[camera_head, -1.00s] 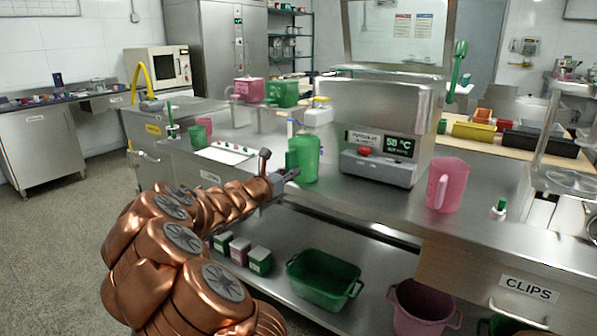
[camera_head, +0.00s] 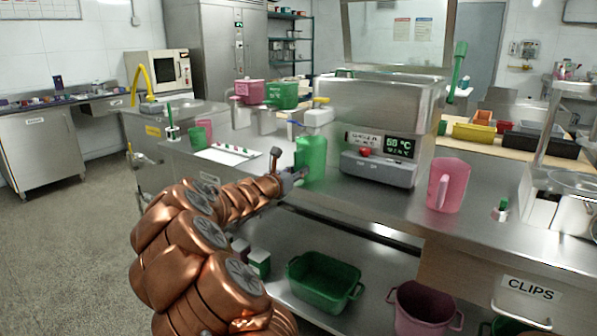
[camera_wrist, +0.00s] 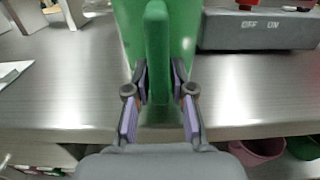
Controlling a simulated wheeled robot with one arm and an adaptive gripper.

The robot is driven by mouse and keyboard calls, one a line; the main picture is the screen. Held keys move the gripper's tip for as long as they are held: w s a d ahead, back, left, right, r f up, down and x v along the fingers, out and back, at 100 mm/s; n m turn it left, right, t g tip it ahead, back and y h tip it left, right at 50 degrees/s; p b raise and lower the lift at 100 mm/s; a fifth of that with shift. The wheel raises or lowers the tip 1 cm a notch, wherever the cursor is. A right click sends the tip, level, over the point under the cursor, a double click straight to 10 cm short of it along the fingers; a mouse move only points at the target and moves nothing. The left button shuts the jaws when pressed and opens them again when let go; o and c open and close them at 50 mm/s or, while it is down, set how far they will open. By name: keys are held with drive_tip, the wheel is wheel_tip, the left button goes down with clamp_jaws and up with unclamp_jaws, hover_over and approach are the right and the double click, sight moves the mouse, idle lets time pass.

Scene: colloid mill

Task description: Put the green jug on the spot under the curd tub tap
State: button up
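My gripper (camera_head: 290,178) is at the jug's near side. In the wrist view the fingers of my gripper (camera_wrist: 160,88) close around the jug's vertical handle (camera_wrist: 157,50), one on each side. The marked spot is not visible.
A pink jug (camera_head: 447,184) stands on the counter (camera_head: 400,205) to the right. A white tray (camera_head: 227,154) lies to the left. Pink (camera_head: 248,92) and green (camera_head: 283,94) containers are behind. A green crate (camera_head: 323,282) and pink bin (camera_head: 425,308) are below the counter.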

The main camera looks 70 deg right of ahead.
drive_tip(key=shift+o, duration=1.2)
drive_tip(key=shift+r, duration=0.2)
drive_tip(key=p+v, duration=0.1)
drive_tip(key=v, duration=1.1)
drive_tip(key=shift+p, duration=0.4)
